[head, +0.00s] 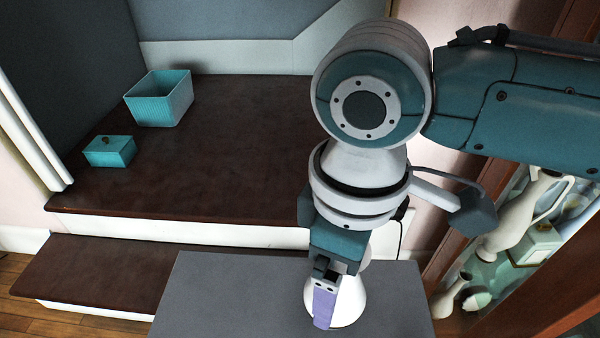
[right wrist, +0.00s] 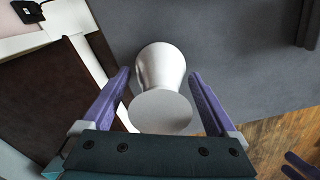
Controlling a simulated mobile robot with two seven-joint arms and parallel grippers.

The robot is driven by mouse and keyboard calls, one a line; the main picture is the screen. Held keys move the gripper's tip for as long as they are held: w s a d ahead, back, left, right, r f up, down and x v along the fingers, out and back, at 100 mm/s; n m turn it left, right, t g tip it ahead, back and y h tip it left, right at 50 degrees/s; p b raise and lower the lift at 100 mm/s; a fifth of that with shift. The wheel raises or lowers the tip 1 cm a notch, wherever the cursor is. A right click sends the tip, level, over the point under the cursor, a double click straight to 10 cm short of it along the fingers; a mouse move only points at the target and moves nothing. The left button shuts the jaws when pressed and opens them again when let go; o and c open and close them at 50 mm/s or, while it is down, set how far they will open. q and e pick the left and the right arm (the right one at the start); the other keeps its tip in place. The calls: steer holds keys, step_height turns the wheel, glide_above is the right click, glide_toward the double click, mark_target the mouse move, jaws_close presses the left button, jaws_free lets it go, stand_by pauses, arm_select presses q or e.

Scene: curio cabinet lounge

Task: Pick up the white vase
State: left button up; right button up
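The white vase (head: 350,302) stands on the grey table and is partly hidden behind my right gripper (head: 325,308) in the head view. In the right wrist view, the vase (right wrist: 161,68) lies between the two purple fingers of my right gripper (right wrist: 160,75). The fingers are apart, one on each side of the vase, with gaps visible, so the gripper is open and not closed on it. My left gripper is out of the head view. Purple finger-like parts, probably of my left gripper (right wrist: 301,165), show at the lower right corner of the right wrist view, cut off.
The grey table (head: 220,290) is otherwise clear. A dark brown stepped platform (head: 230,170) behind holds a teal ribbed bin (head: 160,100) and a small teal lidded box (head: 110,151). A wooden cabinet at right holds a cream pitcher (head: 512,222) and other pale ornaments.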

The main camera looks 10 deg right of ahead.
steer(key=c, duration=1.3)
steer(key=shift+r, duration=0.15)
steer(key=shift+r, duration=0.3)
step_height(320, 180, up, 19)
steer(key=p, duration=0.5)
steer(key=shift+r+p, duration=0.1)
steer(key=shift+p, duration=0.25)
